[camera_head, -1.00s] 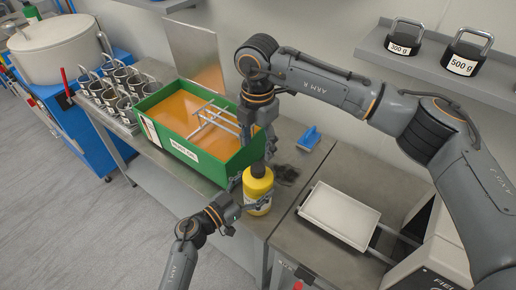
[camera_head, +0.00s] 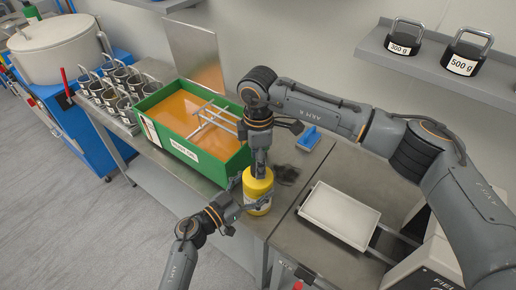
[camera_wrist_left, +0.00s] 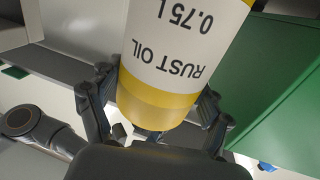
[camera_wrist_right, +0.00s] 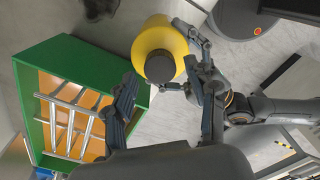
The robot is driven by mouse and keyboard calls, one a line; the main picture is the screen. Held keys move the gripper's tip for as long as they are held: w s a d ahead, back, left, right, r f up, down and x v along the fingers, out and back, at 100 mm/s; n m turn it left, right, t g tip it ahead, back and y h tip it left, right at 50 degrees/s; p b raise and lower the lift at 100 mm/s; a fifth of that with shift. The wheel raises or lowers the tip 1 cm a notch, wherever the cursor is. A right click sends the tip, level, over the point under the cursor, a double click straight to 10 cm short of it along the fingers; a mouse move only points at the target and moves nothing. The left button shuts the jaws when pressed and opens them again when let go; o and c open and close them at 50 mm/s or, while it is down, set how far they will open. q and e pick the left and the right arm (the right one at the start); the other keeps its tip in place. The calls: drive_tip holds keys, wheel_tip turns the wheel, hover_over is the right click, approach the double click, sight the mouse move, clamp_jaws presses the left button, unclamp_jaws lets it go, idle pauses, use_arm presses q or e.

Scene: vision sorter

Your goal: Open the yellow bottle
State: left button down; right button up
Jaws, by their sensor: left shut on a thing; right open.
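The yellow bottle (camera_head: 258,186) stands upright on the bench, just right of the green box. In the left wrist view its label (camera_wrist_left: 178,58) reads "RUST OIL 0.75 L". My left gripper (camera_head: 242,207) is shut on the bottle's body from the side. My right gripper (camera_head: 260,158) is right above the bottle top, pointing down, and hides the cap in the head view. In the right wrist view the dark cap (camera_wrist_right: 160,67) shows on top of the bottle, ahead of the open, empty fingers (camera_wrist_right: 168,98). The cap appears apart from them.
The green box (camera_head: 205,168) with orange liquid and a metal rack is close to the bottle's left. A white tray (camera_head: 340,214) lies to the right. A blue brush-like object (camera_head: 309,137) and a dark stain are behind. Weights stand on the wall shelf (camera_head: 436,62).

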drive_tip(key=shift+f, duration=0.8)
